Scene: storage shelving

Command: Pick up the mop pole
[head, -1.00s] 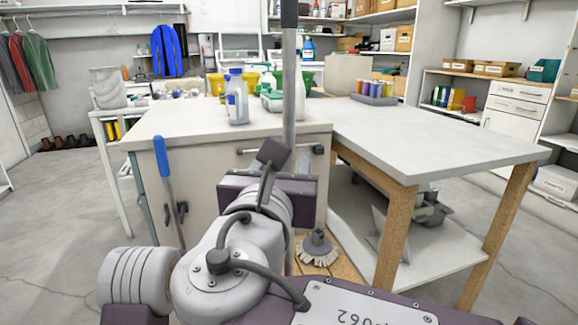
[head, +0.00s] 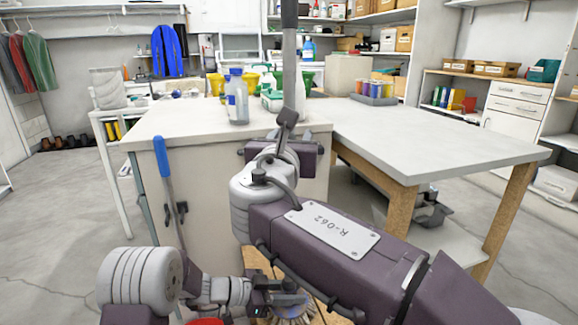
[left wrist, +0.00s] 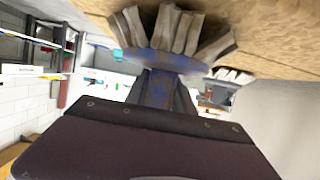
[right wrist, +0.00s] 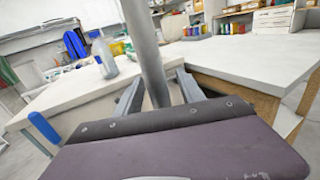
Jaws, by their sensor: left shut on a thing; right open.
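A tall grey pole (head: 289,75) with a dark grip at its top stands upright in front of the counter. Its lower part is hidden behind my right arm. My right gripper (head: 286,122) is open at the pole, and in the right wrist view the pole (right wrist: 149,45) passes between its two fingers (right wrist: 158,92). My left gripper (head: 268,298) is low down, shut on a round scrub brush (head: 293,303). In the left wrist view the blue-grey brush (left wrist: 165,62) sits at the fingers, its pale bristles against a wooden surface.
A blue-handled tool (head: 162,158) leans at the cabinet front, left of my arms. The white counter (head: 190,125) holds a bottle (head: 237,100) near the pole. The table (head: 440,140) with wooden legs is on the right. Open floor lies at left.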

